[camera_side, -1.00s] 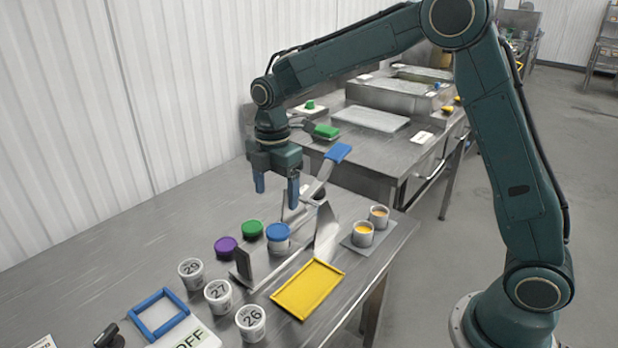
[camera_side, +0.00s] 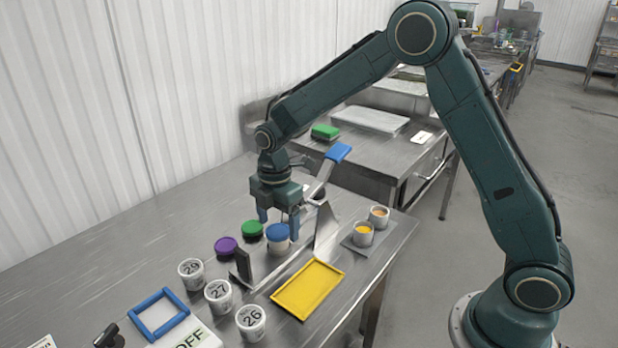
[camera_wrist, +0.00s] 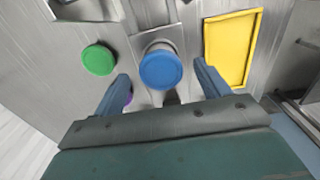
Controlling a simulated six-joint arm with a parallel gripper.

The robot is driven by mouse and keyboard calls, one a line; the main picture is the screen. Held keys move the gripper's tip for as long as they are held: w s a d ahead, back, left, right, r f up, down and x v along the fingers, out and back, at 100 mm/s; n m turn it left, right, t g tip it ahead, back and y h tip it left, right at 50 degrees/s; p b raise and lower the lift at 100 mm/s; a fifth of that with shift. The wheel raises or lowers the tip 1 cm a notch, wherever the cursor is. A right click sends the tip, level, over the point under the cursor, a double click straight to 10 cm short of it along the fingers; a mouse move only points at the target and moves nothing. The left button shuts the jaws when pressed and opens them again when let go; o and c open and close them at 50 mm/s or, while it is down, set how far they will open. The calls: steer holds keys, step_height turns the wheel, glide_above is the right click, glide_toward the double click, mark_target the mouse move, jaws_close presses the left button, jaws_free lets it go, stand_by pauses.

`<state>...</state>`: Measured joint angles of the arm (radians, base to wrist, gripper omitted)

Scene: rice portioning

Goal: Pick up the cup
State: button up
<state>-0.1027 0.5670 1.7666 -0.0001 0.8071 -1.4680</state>
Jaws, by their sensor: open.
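My gripper (camera_side: 279,222) is open just above and around the lid. In the wrist view one finger is on each side of the blue lid, with a gap on both sides. I cannot tell how far down the fingers reach along the cup. White cups marked 29 (camera_side: 191,273), 27 (camera_side: 219,296) and 26 (camera_side: 251,321) stand nearer the front.
A green lid (camera_side: 251,230) and a purple lid (camera_side: 226,246) are close to the left. A yellow tray (camera_side: 308,289) lies to the right, by a metal stand (camera_side: 324,232). A blue frame (camera_side: 158,314) lies front left. The table's left rear is clear.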

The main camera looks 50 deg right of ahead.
mark_target(278, 230)
steer(key=shift+a+f, duration=0.1)
steer(key=shift+f, duration=2.2)
steer(key=c, duration=1.1)
